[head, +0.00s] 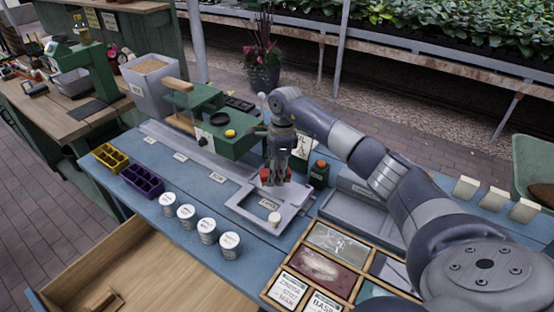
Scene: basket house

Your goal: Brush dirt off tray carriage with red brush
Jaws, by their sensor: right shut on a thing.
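The grey tray carriage (244,212) sits on the blue bench in the middle of the head view. It has a label plate and a round white knob (274,218) at its front right. My right gripper (277,172) reaches in from the right and points down over the back of the carriage. It is shut on the red brush (265,175), of which only a small red part shows. The fingers hide the rest, and I cannot tell whether the bristles touch the carriage. Dirt is too small to make out. My left gripper is out of view.
A green machine (225,140) stands just left of the gripper, and a dark bottle with a red cap (319,174) just right. Several white cups (207,231) line the front edge. A divided wooden box (349,240) lies at front right.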

